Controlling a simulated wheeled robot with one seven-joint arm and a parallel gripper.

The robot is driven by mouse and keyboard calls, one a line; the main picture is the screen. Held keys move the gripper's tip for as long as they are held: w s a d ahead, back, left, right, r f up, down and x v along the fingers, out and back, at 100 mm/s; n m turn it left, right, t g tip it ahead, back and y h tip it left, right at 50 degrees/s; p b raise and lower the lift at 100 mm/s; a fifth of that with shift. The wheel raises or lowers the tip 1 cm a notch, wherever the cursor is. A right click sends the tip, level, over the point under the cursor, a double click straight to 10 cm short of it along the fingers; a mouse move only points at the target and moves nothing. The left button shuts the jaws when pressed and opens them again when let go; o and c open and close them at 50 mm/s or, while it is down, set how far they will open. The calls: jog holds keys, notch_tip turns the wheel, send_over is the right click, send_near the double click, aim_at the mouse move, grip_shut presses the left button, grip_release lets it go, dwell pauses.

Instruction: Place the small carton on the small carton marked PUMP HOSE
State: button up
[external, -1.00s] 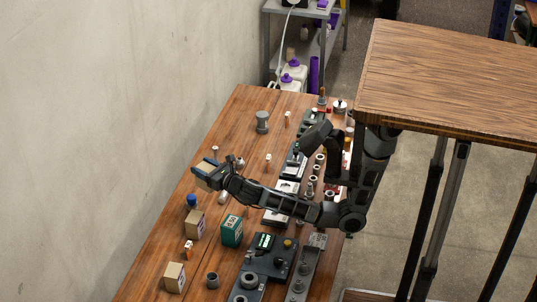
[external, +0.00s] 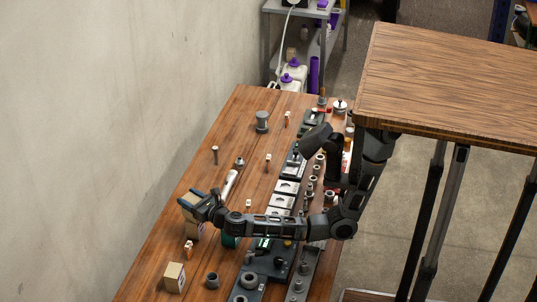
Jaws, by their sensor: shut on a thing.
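My gripper (external: 190,199) is shut on a small tan carton (external: 187,210) over the left side of the workbench. Directly below it in the picture is another tan carton (external: 193,234), mostly covered by the held one. I cannot tell whether the two touch. A third tan carton (external: 174,278) with a pale label stands nearer the front left. The labels are too small to read, so I cannot tell which carton is marked PUMP HOSE.
A green box (external: 230,242) is mostly hidden behind my forearm. A small orange-and-white item (external: 188,250) and a dark cup (external: 212,281) stand near the cartons. Dark fixtures (external: 268,268) line the right side. The wooden bench (external: 236,112) has free room at the far left.

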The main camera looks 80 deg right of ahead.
jog(key=shift+f, duration=0.15)
jog(key=o, duration=1.1)
jog(key=shift+c, duration=0.2)
jog(key=shift+r, duration=0.2)
jog(key=b+v, duration=0.1)
jog(key=v, duration=1.1)
